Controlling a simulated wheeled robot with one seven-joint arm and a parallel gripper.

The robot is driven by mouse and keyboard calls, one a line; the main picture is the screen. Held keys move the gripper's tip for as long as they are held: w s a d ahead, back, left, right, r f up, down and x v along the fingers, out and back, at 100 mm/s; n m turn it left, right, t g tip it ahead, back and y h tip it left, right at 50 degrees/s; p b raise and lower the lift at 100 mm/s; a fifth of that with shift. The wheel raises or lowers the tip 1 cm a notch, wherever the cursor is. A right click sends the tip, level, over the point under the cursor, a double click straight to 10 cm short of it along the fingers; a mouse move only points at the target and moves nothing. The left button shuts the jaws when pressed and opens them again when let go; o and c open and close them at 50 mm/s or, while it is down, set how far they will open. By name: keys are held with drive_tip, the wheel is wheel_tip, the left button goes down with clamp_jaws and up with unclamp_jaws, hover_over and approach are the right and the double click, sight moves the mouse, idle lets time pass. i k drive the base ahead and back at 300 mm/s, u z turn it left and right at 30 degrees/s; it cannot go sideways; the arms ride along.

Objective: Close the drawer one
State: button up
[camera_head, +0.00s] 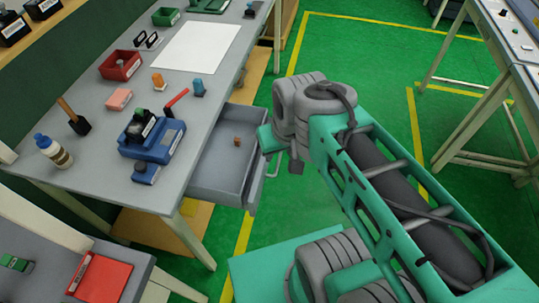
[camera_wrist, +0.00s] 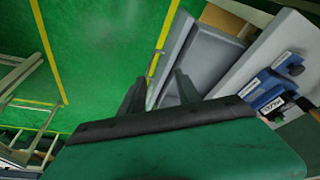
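The grey drawer (camera_head: 222,165) under the workbench is pulled out, its inside open to view. A small brown block (camera_head: 238,141) lies in it. The drawer also shows in the wrist view (camera_wrist: 207,58), with its front panel (camera_wrist: 172,45) toward the green floor. A thin light handle (camera_head: 275,166) shows at the drawer front, partly behind my arm. Any contact cannot be told. In the head view my wrist hides most of the gripper.
The workbench (camera_head: 218,75) above the drawer carries a blue device (camera_head: 152,137), a red bin (camera_head: 120,64), a white sheet (camera_head: 197,47) and several small items. Another table (camera_head: 512,45) stands at the right. Green floor (camera_head: 385,65) between them is open.

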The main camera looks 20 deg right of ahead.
sight(225, 173)
drive_tip(key=z, duration=0.05)
drive_tip(key=k, duration=0.75)
drive_tip(key=u, duration=0.8)
drive_tip(key=i, duration=0.5)
